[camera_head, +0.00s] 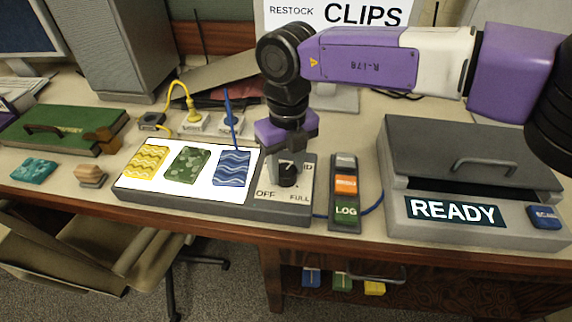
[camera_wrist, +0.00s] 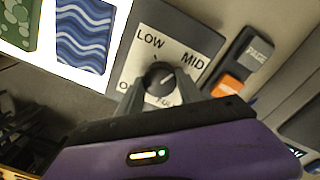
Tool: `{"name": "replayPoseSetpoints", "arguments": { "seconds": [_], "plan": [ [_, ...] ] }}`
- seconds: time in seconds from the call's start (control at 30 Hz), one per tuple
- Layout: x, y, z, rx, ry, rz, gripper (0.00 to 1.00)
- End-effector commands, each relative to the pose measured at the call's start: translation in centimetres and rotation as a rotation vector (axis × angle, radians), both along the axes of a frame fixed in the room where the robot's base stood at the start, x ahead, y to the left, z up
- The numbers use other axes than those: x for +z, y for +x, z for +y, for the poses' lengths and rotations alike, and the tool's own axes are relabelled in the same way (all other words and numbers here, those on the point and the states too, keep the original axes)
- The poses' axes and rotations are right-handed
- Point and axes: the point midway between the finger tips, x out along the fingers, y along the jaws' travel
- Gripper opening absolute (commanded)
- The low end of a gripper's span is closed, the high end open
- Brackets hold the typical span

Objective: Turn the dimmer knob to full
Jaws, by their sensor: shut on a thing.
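The black dimmer knob (camera_head: 288,181) sits on a pale dial plate at the right end of the grey light box (camera_head: 210,208). OFF and FULL show on the plate in the head view, LOW and MID in the wrist view. My gripper (camera_head: 287,170) points down over the dial with its fingers shut on the knob. In the wrist view the grey fingers (camera_wrist: 162,88) flank the knob (camera_wrist: 158,73) and partly hide it and the lower labels. I cannot tell for certain where the knob's pointer stands. The light box panel is bright white.
Yellow, green and blue marbled sheets (camera_head: 233,168) lie on the panel. A button strip (camera_head: 345,212) with a LOG button stands close right of the dial. A grey machine reading READY (camera_head: 455,212) is further right. Plugged cables (camera_head: 192,118) lie behind the box.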

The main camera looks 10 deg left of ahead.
Motion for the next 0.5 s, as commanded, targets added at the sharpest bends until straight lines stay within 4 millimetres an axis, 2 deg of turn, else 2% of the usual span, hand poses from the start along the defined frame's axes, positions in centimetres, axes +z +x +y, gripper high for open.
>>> {"name": "replayPoseSetpoints", "arguments": {
  "seconds": [0.5],
  "plan": [
    [0.15, 0.06, -0.03, -0.491, 0.001, -0.003, 0.02]
  ]
}}
